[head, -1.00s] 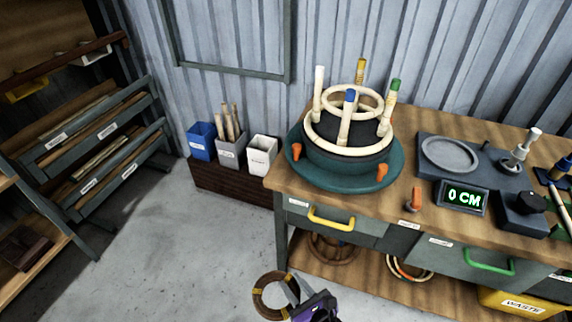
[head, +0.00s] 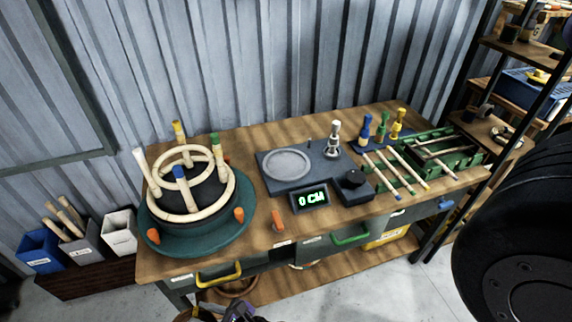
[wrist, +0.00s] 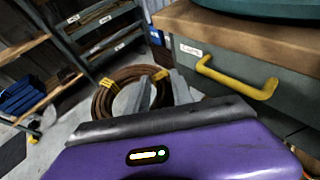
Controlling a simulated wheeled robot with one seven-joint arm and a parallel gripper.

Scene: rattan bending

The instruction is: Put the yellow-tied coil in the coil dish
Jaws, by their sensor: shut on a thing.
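The yellow-tied coil (wrist: 104,100) is a brown ring of rattan with yellow ties. My gripper (wrist: 163,92) is shut on its near right side in the wrist view. In the head view, the coil (head: 186,315) and my gripper (head: 238,308) show only partly at the bottom edge, in front of the bench and below its top. A shallow round grey dish (head: 287,163), which looks like the coil dish, sits empty on a dark plate on the bench.
The bench top (head: 263,220) holds a teal bending wheel (head: 222,222) at left, a "0 CM" display (head: 310,198) and rods at right. A yellow drawer handle (wrist: 240,82) sticks out near my gripper. A black wheel (head: 520,235) fills the right side.

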